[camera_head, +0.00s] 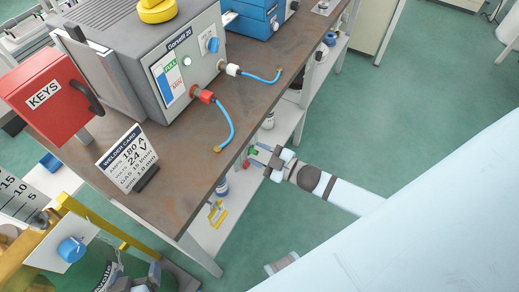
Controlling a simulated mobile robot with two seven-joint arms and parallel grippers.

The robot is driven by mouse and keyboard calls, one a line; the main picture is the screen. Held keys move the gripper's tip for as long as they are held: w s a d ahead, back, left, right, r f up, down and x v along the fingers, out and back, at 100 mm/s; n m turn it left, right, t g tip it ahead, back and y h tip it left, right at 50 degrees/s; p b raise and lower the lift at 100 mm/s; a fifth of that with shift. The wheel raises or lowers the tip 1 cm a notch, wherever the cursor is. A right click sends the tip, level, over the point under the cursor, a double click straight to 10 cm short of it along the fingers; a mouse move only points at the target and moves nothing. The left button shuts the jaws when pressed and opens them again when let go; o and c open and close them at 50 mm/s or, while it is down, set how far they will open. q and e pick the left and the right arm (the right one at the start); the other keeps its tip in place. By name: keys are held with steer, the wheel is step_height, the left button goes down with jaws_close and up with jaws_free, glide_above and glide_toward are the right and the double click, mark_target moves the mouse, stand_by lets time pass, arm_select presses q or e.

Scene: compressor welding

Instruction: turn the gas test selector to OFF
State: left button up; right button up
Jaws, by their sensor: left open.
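A blue knob (71,249) sits on a white plate (52,259) at the lower left, beside a yellow frame. I cannot read any marks around it, so I cannot tell its setting or whether it is the gas test selector. My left gripper (143,276) is at the bottom edge, right of and below the blue knob, apart from it. It is open, and partly cut off by the frame. My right gripper (262,157) is beside the bench's right edge, over the lower shelf; small green and red spots show by its fingertips, and its jaw state is unclear.
The bench (180,190) carries a grey welder (170,75) with blue hoses, a red KEYS box (45,97) and a welder card (127,158). The green floor (430,100) is clear at the right.

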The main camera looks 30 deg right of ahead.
steer(key=v, duration=1.4)
steer(key=shift+w, duration=0.1)
stand_by(0.3)
